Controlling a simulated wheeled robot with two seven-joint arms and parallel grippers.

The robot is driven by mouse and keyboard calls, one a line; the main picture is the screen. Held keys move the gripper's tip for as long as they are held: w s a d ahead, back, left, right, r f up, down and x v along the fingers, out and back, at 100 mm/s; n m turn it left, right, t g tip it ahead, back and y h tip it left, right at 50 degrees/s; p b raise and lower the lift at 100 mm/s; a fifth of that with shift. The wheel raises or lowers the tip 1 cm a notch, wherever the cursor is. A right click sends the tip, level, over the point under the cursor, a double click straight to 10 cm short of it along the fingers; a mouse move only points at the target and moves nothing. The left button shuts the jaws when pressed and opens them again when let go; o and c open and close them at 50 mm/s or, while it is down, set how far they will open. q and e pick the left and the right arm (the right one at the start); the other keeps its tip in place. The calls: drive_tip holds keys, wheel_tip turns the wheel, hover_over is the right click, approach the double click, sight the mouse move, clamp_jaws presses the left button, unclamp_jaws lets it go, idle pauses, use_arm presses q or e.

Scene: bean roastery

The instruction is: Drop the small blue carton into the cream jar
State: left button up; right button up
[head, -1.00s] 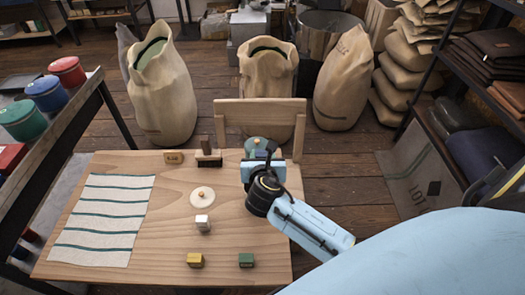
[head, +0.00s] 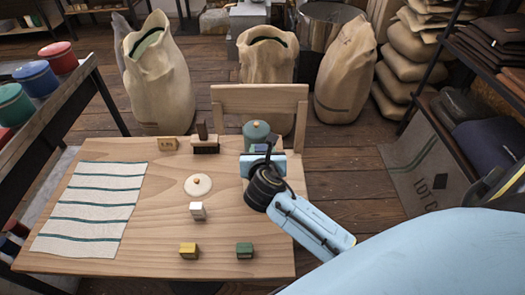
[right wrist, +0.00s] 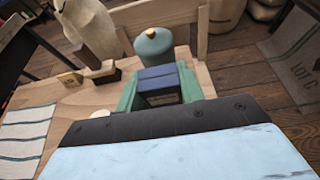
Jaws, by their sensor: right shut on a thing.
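My right gripper (head: 262,151) is shut on the small blue carton (right wrist: 158,84), which sits between its green fingers in the right wrist view. In the head view a little of the dark blue carton (head: 260,148) shows at the fingertips. The carton is in front of a teal jar (head: 256,131) with a knobbed top; I cannot tell the exact gap. A round cream lid with an orange knob (head: 198,185) lies on the table left of the gripper. I cannot make out a cream jar body. My left gripper is not in view.
A chair (head: 231,98) stands behind.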

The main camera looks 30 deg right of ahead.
drive_tip(key=o, duration=1)
drive_tip(key=p+v, duration=0.2)
drive_tip(key=v, duration=1.1)
drive_tip(key=shift+s+a, duration=0.1)
drive_tip(key=shift+s, duration=0.1)
